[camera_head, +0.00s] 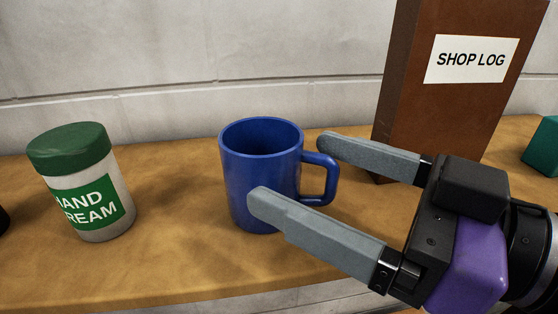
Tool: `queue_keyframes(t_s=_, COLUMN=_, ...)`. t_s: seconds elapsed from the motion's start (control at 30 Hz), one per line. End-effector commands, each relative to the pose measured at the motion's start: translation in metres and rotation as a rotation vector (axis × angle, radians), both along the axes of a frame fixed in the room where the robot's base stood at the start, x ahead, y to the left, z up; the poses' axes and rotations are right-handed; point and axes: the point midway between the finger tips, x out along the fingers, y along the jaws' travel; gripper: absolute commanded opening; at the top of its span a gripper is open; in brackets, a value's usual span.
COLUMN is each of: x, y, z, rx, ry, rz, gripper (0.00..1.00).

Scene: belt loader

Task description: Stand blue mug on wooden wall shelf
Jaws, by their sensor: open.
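The blue mug (240,177) stands upright on the wooden wall shelf (180,259), its open top up and its handle pointing right. My gripper (289,170) comes in from the right with its grey fingers open. The near finger crosses in front of the mug's lower right side, and the far finger's tip is behind the handle. The handle lies between the two fingers. I cannot tell whether either finger touches the mug.
A hand cream jar (92,189) with a green lid stands left of the mug. A brown shop log binder (440,110) stands behind my gripper. A teal object (544,146) is at the right edge. A pale wall (200,50) rises behind the shelf.

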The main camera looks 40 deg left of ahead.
Motion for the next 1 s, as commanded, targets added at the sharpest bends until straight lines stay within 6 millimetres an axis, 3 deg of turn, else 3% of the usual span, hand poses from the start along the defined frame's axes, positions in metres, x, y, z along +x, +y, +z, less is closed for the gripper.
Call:
queue_keyframes(t_s=0.2, x=0.004, y=-0.043, z=-0.001, rx=0.0, ry=-0.001, rz=-0.003, gripper=0.87)
queue_keyframes(t_s=0.4, x=0.005, y=-0.063, z=0.0, rx=0.001, ry=0.0, rz=-0.001, gripper=0.87)
queue_keyframes(t_s=1.0, x=0.005, y=-0.067, z=0.0, rx=0.0, ry=0.0, rz=0.0, gripper=0.87)
